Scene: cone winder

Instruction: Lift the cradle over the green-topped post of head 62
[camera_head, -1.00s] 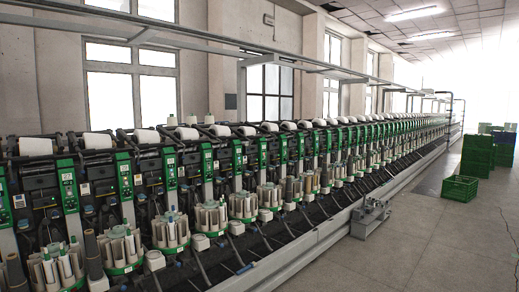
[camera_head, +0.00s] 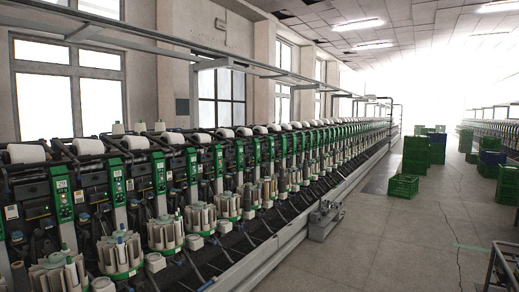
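A long row of winder heads (camera_head: 116,185) with green-topped posts runs from the left foreground into the distance. White yarn cones (camera_head: 90,146) lie along the tops of the heads. Round magazines of upright bobbins (camera_head: 120,250) stand in front of the posts. The number plates are too small to read, so I cannot tell which head is 62. I cannot make out which part is its cradle. My gripper is not in view.
A grey rail (camera_head: 262,262) edges the machine, with a small grey unit (camera_head: 325,219) beside it. Green crates (camera_head: 403,186) stand on the floor at right. A dark metal frame (camera_head: 503,265) is at lower right. The aisle floor between is mostly clear.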

